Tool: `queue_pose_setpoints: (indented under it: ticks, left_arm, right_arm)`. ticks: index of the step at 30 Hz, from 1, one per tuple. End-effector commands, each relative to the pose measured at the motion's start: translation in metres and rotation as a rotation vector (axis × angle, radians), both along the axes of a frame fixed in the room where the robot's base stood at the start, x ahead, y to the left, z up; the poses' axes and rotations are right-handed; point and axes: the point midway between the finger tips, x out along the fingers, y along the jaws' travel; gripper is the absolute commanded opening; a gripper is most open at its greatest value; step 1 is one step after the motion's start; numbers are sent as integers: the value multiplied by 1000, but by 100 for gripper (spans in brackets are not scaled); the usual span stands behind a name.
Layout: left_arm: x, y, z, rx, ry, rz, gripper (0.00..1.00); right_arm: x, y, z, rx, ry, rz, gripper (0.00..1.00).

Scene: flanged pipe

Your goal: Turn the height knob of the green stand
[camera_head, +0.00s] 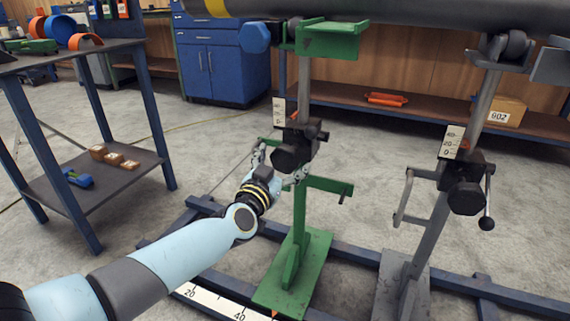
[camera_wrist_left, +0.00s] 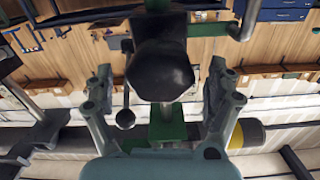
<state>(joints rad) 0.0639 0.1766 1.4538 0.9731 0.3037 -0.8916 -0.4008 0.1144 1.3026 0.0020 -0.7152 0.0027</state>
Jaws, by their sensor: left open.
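The green stand (camera_head: 303,215) stands left of a grey stand. Its dark, faceted knob (camera_head: 291,158) sits on a black collar partway up the post. In the left wrist view the knob (camera_wrist_left: 160,70) is large and lies between the two fingers, with a visible gap on each side. My left gripper (camera_head: 281,163) reaches up to the knob from below left, its fingers spread open to either side. I cannot tell how deep the knob sits between them. My right gripper is in neither view.
A dark pipe (camera_head: 400,12) lies across the top of both stands. The grey stand (camera_head: 413,245) has its own dark knob (camera_head: 467,198) and a ball-ended lever. Blue floor rails (camera_head: 350,252) run under the stands. A dark table (camera_head: 75,55) stands at the left.

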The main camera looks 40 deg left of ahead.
Motion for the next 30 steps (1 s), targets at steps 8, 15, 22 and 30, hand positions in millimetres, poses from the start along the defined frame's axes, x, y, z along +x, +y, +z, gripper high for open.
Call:
queue_pose_setpoints:
  ticks: [8, 15, 22, 30]
  left_arm:
    - [11, 3, 1, -1, 0, 0, 89]
    - [11, 3, 1, -1, 0, 0, 76]
    - [11, 3, 1, -1, 0, 0, 46]
    - [11, 2, 1, -4, -1, 0, 33]
  right_arm:
    - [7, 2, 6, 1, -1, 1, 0]
    - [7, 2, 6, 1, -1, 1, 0]
    - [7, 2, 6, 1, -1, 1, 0]
    - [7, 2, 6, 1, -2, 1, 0]
